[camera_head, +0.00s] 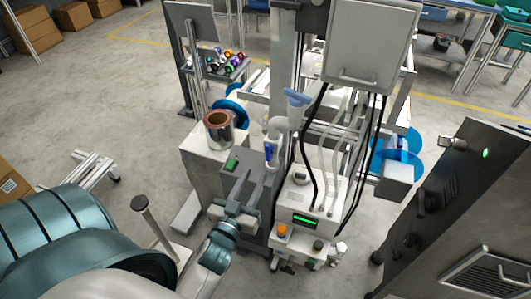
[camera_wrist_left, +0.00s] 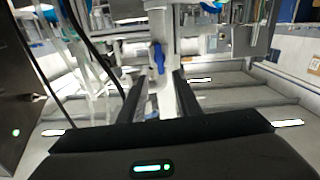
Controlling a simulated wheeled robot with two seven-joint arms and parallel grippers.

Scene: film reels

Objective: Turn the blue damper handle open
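The blue damper handle (camera_head: 268,152) hangs roughly vertical on a white pipe (camera_head: 274,132) at the machine. In the left wrist view the handle (camera_wrist_left: 158,58) is upright in front of the white pipe (camera_wrist_left: 159,22). My left gripper (camera_head: 252,182) is open and points toward the handle from below in the head view. In the left wrist view its two dark fingers (camera_wrist_left: 160,88) stand apart, with the handle in line with the gap, just beyond the tips. The gripper looks empty; contact with the handle cannot be made out. My right gripper is not in view.
A white cabinet (camera_head: 371,42) with dark cables stands above a box with a green display (camera_head: 305,219). A copper-coloured roll (camera_head: 218,130) sits left of the pipe. Another blue part (camera_head: 297,98) is above it. A dark cabinet (camera_head: 460,205) stands at right.

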